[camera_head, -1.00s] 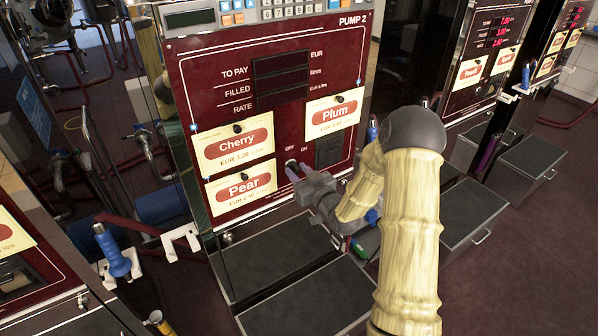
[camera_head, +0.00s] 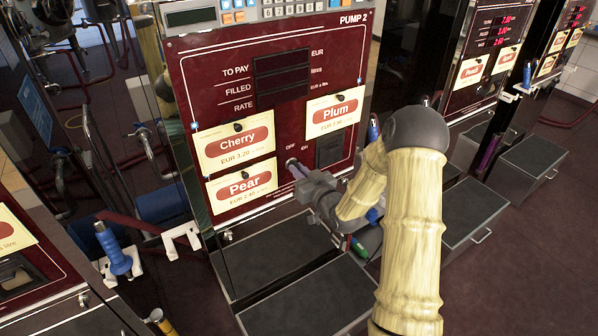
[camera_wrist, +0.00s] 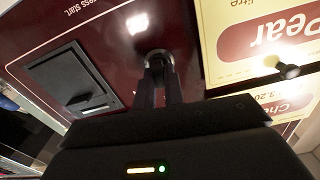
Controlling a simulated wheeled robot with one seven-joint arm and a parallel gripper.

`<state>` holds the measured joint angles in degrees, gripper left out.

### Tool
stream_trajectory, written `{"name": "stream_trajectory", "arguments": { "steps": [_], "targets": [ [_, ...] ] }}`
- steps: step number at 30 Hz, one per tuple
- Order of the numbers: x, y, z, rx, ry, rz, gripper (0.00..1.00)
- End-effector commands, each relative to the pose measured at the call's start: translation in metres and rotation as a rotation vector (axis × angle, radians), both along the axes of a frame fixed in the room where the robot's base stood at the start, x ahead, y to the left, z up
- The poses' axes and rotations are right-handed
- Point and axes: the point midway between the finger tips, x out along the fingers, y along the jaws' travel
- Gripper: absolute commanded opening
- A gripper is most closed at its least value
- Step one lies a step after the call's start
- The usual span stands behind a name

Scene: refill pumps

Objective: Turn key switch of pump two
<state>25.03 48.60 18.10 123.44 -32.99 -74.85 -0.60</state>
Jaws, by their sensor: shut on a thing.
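Pump two (camera_head: 290,45) is the dark red panel marked PUMP 2 in the head view, with dark displays. Its key switch sits below the OFF and ON labels, right of the Pear card. My gripper (camera_head: 294,167) reaches it from the lower right, and its fingers cover most of the switch in the head view. In the wrist view the fingers of my gripper (camera_wrist: 160,72) are close together on the key switch (camera_wrist: 158,56), whose round dark collar shows at their tips. The key itself is hidden between the fingers, so I cannot tell its angle.
Cherry (camera_head: 233,144), Pear (camera_head: 240,188) and Plum (camera_head: 333,113) cards hang on the panel around the switch. A dark square slot (camera_head: 329,151) is right of it. A blue-handled nozzle (camera_head: 113,250) stands at left. Dark boxes (camera_head: 305,287) stand below the pump.

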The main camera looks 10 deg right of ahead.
Motion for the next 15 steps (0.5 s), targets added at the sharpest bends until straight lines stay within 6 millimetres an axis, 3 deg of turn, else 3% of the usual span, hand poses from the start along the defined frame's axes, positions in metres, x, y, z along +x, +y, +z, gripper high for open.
{"name": "stream_trajectory", "arguments": {
  "steps": [15],
  "targets": [
    [-0.0006,-0.0020,-0.0004,0.396,0.144,-0.001,0.00]
  ]
}}
